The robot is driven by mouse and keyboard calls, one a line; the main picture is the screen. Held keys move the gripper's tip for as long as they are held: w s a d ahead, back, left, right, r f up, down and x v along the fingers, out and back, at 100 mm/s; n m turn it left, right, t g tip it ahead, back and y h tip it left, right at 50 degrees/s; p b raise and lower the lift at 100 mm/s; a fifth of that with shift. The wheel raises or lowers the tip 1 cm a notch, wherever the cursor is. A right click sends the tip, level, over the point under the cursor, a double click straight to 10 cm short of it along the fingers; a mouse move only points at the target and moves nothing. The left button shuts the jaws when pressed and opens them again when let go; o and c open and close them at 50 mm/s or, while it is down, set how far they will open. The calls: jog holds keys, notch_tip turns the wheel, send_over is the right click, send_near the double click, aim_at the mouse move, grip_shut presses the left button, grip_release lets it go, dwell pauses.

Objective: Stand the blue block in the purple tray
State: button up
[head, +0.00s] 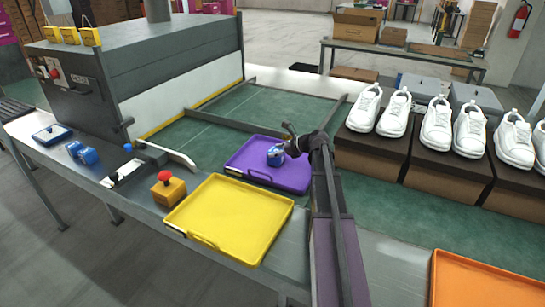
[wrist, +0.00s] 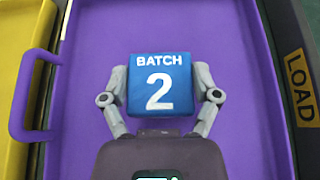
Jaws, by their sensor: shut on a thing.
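The blue block (wrist: 160,84) has "BATCH 2" in white on the face towards the wrist camera. My gripper (wrist: 161,88) is shut on it, with one finger on each side. In the head view the block (head: 275,156) shows at the tip of my gripper (head: 280,153), over the purple tray (head: 240,158). The purple tray (wrist: 95,45) also fills most of the wrist view, with its handle at the left. I cannot tell whether the block touches the tray floor.
A yellow tray (head: 230,215) lies nearer, left of my arm. An orange tray (head: 485,285) is at the lower right. White shoes (head: 437,125) stand on brown boxes at the right. A red-button box (head: 168,188) and a grey machine (head: 150,70) are at the left.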

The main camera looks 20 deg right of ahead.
jog(key=shift+f, duration=0.15)
jog(key=shift+f, duration=0.1)
jog(key=o, duration=1)
jog(key=shift+o, duration=0.2)
jog(key=shift+r, duration=0.25)
jog(key=p+v, duration=0.5)
jog(key=v, duration=0.7)
jog(key=shift+f+p, duration=0.15)
jog(key=shift+p, duration=0.25)
